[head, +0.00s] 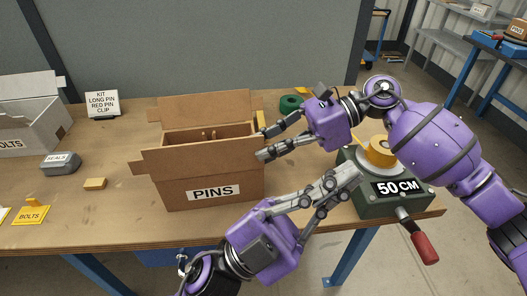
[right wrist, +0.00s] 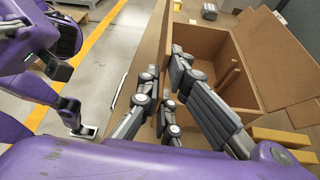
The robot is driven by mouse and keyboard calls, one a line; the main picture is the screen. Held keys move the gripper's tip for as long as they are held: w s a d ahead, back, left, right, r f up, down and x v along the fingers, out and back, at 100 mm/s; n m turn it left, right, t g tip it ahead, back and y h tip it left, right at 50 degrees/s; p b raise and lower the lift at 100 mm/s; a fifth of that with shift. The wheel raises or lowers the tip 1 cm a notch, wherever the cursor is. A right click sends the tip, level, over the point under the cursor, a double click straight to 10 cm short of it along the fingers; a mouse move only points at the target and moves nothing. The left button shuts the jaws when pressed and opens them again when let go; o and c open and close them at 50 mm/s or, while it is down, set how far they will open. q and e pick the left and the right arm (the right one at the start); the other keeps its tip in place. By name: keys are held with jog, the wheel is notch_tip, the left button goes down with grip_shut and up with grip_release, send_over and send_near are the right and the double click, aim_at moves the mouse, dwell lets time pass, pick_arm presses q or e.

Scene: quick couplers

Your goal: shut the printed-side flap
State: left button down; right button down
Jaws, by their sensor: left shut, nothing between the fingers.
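The open carton marked PINS (head: 180,194) stands on the bench, with wooden pins (head: 208,134) inside. Its printed-side flap (head: 200,159) is folded outward above the label. The opposite flap (head: 205,108) stands up at the back. The carton's open inside also shows in the right wrist view (right wrist: 235,52). My right gripper (head: 262,144) is open at the carton's right end, fingers pointing left; whether it touches cannot be told. Its fingers show in the right wrist view (right wrist: 163,62), beside the box. My left gripper (head: 352,173) is shut and empty, right of the carton, overlapping the 50 CM device.
The 50 CM device (head: 402,187) with a red handle (head: 425,248) stands at the bench's right end. A green ring (head: 289,104) lies behind my right gripper. Left are a grey SEALS holder (head: 61,164), a yellow block (head: 95,184) and a kit sign (head: 102,103).

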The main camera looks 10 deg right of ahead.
pick_arm(q)
jog(key=s+d+m+g+y, duration=0.3)
jog(key=s+m+g+y, duration=0.3)
jog(key=m+g, duration=0.25)
jog(key=s+d+m+g+y, duration=0.3)
jog(key=s+m+g+y, duration=0.3)
jog(key=m+g, duration=0.3)
jog(key=w+a+f+t+y, duration=0.4)
jog(key=w+f+y, duration=0.15)
jog(key=y, duration=0.25)
jog(key=w+a+r+n+t+y, duration=0.3)
jog(key=w+a+r+t, duration=0.2)
jog(key=w, duration=0.2)
jog(key=w+a+r+n+t+y, duration=0.2)
jog(key=w+a+r+t, duration=0.25)
jog(key=w, duration=0.25)
jog(key=w+f, duration=0.5)
jog(key=f, duration=0.5)
jog(key=shift+w+a+f+y, duration=0.15)
jog(key=shift+w+a+y, duration=0.15)
jog(key=shift+a, duration=0.15)
